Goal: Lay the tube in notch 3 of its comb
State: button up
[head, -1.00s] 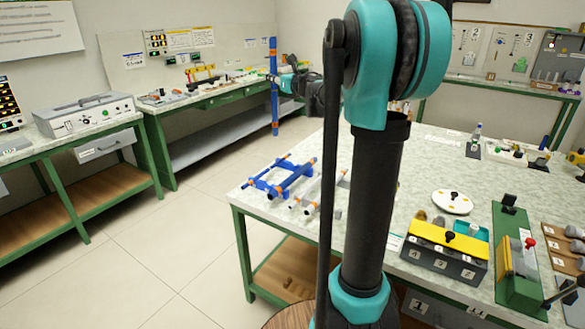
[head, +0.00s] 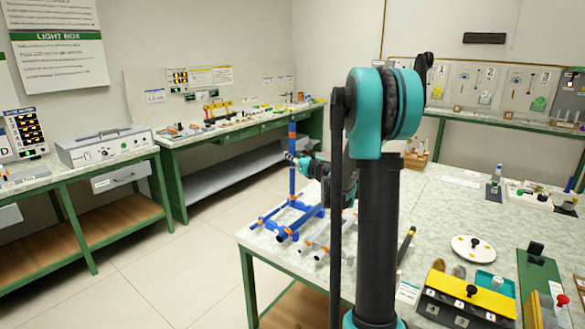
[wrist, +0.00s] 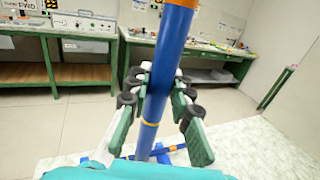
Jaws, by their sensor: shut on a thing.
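A blue tube (head: 292,172) with orange bands stands nearly upright in my gripper (head: 297,160) in the head view. The wrist view also shows the tube (wrist: 160,85) running between the two green fingers of my gripper (wrist: 158,100), which are shut on it. A blue comb (head: 308,210) lies on the near left part of the table, with blue orange-banded tubes on or beside it. The held tube's lower end overlaps the comb in the head view; I cannot tell whether they touch. The comb's notch numbers are too small to read.
A pale rack with light tubes (head: 318,243) lies just right of the comb. A yellow-topped box (head: 466,290) and a white disc (head: 473,248) stand further right on the table (head: 425,215). My arm hides part of the table's middle.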

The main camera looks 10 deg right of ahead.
aim_at(294, 169)
jog(key=shift+f, duration=2.25)
jog(key=shift+f, duration=0.6)
jog(key=o, duration=0.9)
jog(key=shift+c, duration=0.2)
jog(key=shift+r, duration=0.1)
